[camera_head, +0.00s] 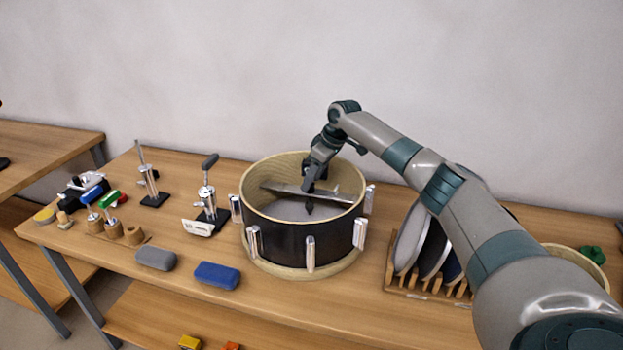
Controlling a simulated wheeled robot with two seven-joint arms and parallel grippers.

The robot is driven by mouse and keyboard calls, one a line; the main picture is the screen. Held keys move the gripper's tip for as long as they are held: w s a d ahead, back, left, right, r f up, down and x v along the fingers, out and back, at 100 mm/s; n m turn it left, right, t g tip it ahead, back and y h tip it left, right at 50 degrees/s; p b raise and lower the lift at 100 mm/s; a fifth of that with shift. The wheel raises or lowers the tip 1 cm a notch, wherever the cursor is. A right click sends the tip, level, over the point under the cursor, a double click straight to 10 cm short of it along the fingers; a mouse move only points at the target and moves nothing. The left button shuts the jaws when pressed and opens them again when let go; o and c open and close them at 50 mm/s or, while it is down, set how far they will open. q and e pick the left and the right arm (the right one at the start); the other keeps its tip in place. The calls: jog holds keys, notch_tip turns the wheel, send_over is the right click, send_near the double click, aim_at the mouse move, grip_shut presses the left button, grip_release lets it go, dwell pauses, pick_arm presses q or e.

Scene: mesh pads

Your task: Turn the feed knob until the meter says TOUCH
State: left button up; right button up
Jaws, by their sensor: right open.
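My right gripper (308,188) reaches down from above into a black drum shell (285,243) with a pale wooden rim. It is open, with its fingers close above a grey bar (284,189) that crosses the inside of the shell. A small dark pointed piece (309,209) shows just below the fingers; I cannot tell whether it is the feed knob or whether the fingers touch it. No meter reading is legible. A small white card (197,228) with tiny marks stands left of the drum. My left gripper is out of view.
Two metal stands (207,197) (150,187) are left of the drum. Grey (156,259) and blue (217,275) blocks lie in front. A rack of discs (427,288) stands right, partly behind my arm. Small tools crowd the table's left end.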

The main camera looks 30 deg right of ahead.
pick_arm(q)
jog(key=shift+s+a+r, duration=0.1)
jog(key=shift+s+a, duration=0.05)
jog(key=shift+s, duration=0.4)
pick_arm(e)
jog(key=shift+w+a+f, duration=0.15)
jog(key=shift+w+f, duration=0.05)
jog(key=shift+f, duration=0.45)
jog(key=c, duration=1.1)
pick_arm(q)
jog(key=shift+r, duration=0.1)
